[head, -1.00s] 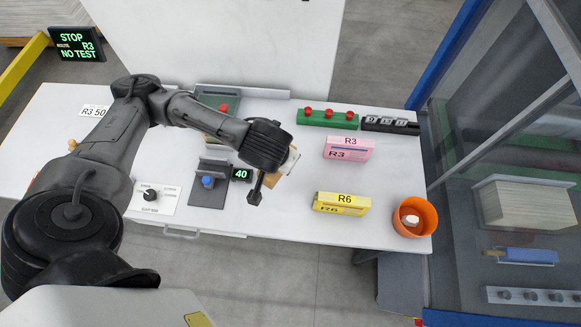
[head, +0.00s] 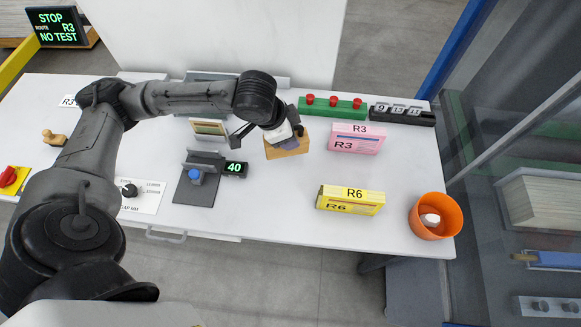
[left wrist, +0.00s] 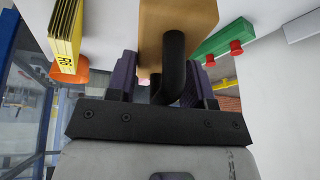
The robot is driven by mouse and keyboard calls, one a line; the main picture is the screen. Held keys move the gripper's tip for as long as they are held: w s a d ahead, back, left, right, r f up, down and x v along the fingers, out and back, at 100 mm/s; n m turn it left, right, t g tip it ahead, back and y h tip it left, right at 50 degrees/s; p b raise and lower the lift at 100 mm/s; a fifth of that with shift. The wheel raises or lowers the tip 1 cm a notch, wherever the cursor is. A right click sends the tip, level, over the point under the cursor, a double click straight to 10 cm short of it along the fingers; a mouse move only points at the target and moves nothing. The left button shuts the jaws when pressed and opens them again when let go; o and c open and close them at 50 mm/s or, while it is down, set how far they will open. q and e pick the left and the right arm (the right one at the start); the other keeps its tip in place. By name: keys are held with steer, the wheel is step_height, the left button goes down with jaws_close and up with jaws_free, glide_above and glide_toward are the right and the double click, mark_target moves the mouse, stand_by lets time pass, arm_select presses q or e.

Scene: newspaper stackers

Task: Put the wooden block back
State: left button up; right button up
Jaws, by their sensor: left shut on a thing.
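The wooden block (head: 285,151) is a light-brown block near the middle of the white table, left of the pink R3 box. My left gripper (head: 287,139) is over it and partly covers its top. In the left wrist view, the wooden block (left wrist: 178,25) has a curved black handle (left wrist: 171,68) standing out of it. The purple fingers of my left gripper (left wrist: 160,78) are shut around that handle. I cannot tell whether the block touches the table. My right gripper is not in view.
Behind stand a green bar (head: 332,107) with red knobs and a black number counter (head: 403,114). The pink R3 box (head: 356,138), yellow R6 box (head: 350,200) and orange cup (head: 435,216) are rightward. A grey device (head: 197,185) with a "40" display (head: 235,169) is left. The front centre table is clear.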

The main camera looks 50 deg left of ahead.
arm_select(q)
steer(key=m, duration=0.1)
steer(key=d+m+h, duration=0.1)
steer(key=m, duration=0.1)
steer(key=shift+w+r+g, duration=0.2)
steer(key=shift+w+g, duration=0.1)
steer(key=shift+w, duration=0.05)
steer(key=shift+f+m, duration=0.15)
steer(key=shift+m, duration=0.15)
steer(key=shift+h, duration=0.3)
step_height(320, 180, down, 10)
steer(key=b, duration=0.2)
steer(key=shift+s+b, duration=0.1)
steer(key=shift+b, duration=0.2)
steer(key=o, duration=1.2)
steer(key=shift+c, duration=0.2)
steer(key=p+v, duration=0.1)
steer(key=v, duration=0.5)
steer(key=p+v, duration=0.1)
steer(key=v, duration=0.5)
steer(key=shift+r+p, duration=0.25)
steer(key=shift+p, duration=0.1)
